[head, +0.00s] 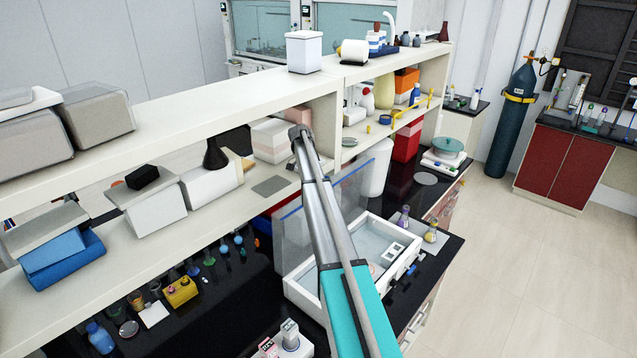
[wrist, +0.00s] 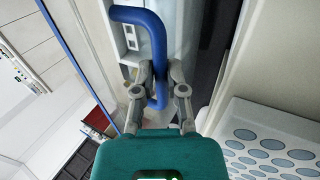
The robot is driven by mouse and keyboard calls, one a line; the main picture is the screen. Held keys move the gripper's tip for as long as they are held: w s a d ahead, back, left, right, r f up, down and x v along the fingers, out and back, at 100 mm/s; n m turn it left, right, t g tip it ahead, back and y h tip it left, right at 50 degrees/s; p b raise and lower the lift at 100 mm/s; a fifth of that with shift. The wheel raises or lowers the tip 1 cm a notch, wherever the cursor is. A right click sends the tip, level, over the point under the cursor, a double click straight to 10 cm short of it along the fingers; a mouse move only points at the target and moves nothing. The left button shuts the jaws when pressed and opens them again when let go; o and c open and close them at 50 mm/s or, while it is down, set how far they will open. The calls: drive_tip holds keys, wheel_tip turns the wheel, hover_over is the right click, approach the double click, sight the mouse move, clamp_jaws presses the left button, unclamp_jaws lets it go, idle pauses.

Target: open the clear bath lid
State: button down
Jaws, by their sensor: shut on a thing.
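The bath (head: 300,290) is a white-rimmed tank on the black bench, partly hidden behind my arm in the head view. Its clear lid (head: 292,240) stands raised, close to upright, along the bath's left and back side, with a blue strip on its top edge. In the wrist view, my gripper (wrist: 158,80) is shut on a blue bent handle (wrist: 141,15), with one finger on each side of its bar.
A long white shelf (head: 230,100) with boxes runs behind the bench, close to my arm. Small flasks (head: 403,217) stand right of the bath. A white device (head: 290,338) stands in front. Coloured glassware lies to the left. The floor (head: 500,260) at the right is clear.

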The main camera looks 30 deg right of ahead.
drive_tip(key=shift+w+d, duration=0.15)
drive_tip(key=shift+d, duration=0.05)
drive_tip(key=c, duration=0.8)
unclamp_jaws()
drive_tip(key=shift+d, duration=0.1)
drive_tip(key=shift+o, duration=0.6)
drive_tip(key=shift+a, duration=0.2)
